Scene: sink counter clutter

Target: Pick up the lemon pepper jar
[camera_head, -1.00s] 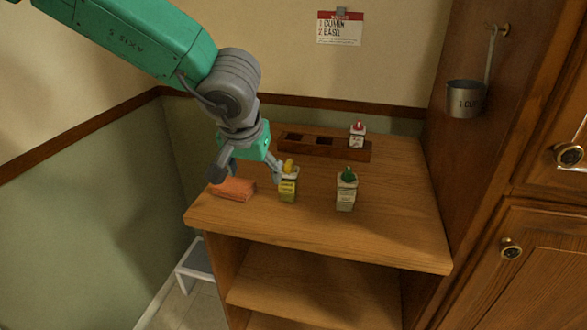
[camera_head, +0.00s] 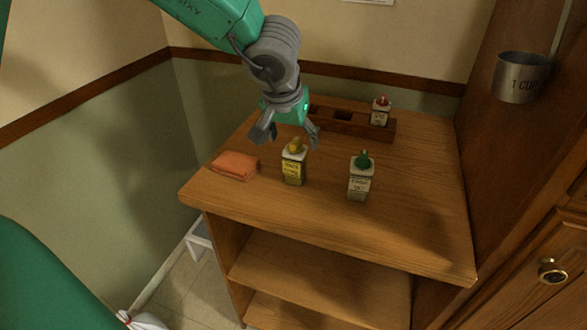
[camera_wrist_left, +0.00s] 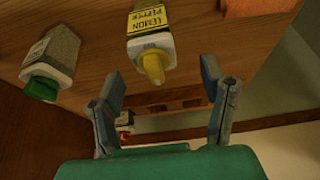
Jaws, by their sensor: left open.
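The lemon pepper jar (camera_head: 294,168) stands upright on the wooden counter, with a yellow cap and a yellow label. In the left wrist view the jar (camera_wrist_left: 151,40) shows its "LEMON PEPPER" label, its cap pointing toward the gap between my fingers. My left gripper (camera_head: 288,139) is open and empty, its fingertips just above and behind the jar's cap in the head view. In the left wrist view the fingers (camera_wrist_left: 161,68) are spread apart, and the jar appears beyond them, not held. My right gripper is not in view.
A green-capped jar (camera_head: 360,180) stands to the right, close by. An orange sponge (camera_head: 235,165) lies to the left. Behind is a wooden rack (camera_head: 345,125) with a red-capped jar (camera_head: 381,111) at its right end. A metal cup (camera_head: 523,78) hangs on the right.

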